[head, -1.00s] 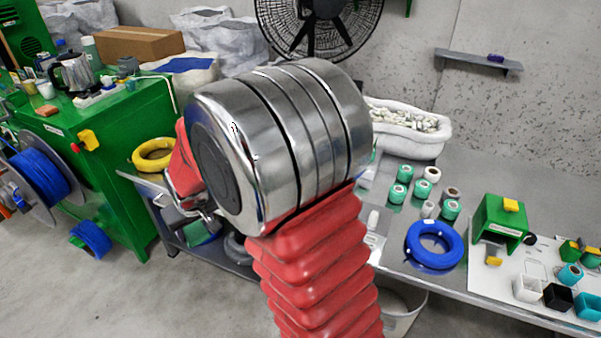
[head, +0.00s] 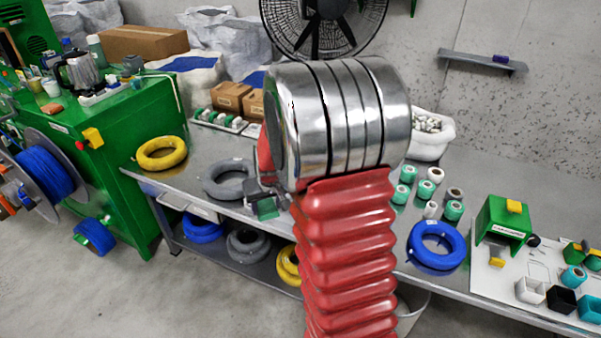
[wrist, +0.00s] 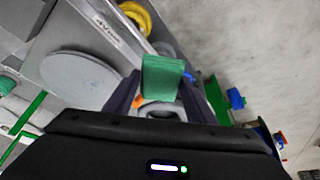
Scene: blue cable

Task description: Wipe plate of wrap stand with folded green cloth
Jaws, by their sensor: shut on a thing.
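My gripper (wrist: 158,98) is shut on the folded green cloth (wrist: 162,78), which sticks out past the fingertips in the wrist view. In the head view the cloth (head: 267,208) shows just left of my red arm sleeve, near the bench's front edge. My gripper (head: 264,194) is partly hidden there by my arm. A flat round grey disc (wrist: 80,78) lies left of the cloth in the wrist view, apart from it. I cannot tell if it is the wrap stand's plate. My arm hides part of the bench in the head view.
A grey coil (head: 228,180) and a yellow coil (head: 160,153) lie on the bench left of my gripper. Cardboard boxes (head: 230,95) stand behind. A blue coil (head: 436,245), teal rolls (head: 403,194) and a green device (head: 503,222) are to the right.

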